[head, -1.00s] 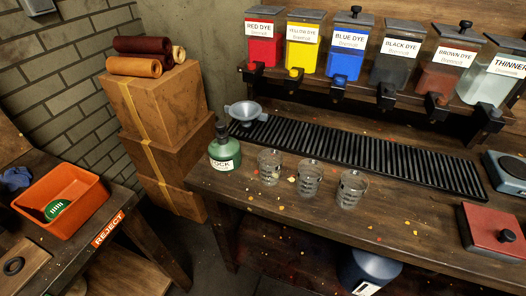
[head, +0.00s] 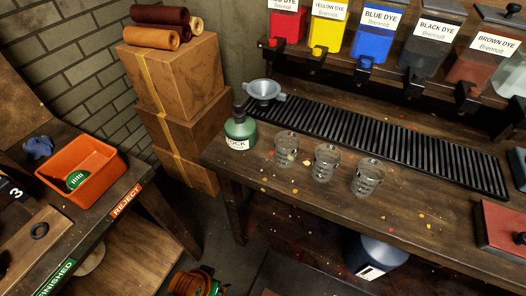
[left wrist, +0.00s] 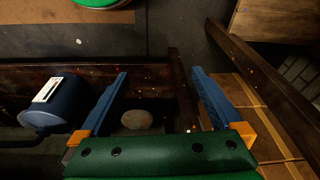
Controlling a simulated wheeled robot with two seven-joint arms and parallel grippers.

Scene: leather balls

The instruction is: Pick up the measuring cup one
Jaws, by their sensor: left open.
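Three clear glass measuring cups stand upright in a row on the dark wooden workbench (head: 300,205) in the head view: a left cup (head: 286,148), a middle cup (head: 325,163) and a right cup (head: 367,179). I cannot tell from their markings which is cup one. My left gripper (left wrist: 159,75) is open and empty in the left wrist view, its two blue fingers spread. It points at the dark space by the bench legs, with no cup between the fingers. No cup shows in the left wrist view. My right gripper is not in view.
A green bottle (head: 240,132) and a grey funnel (head: 263,91) stand left of the cups. A black slatted rack (head: 390,135) lies behind them, below the dye containers. Stacked boxes (head: 180,85) stand left of the bench. A blue canister (left wrist: 58,103) is beside the left finger.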

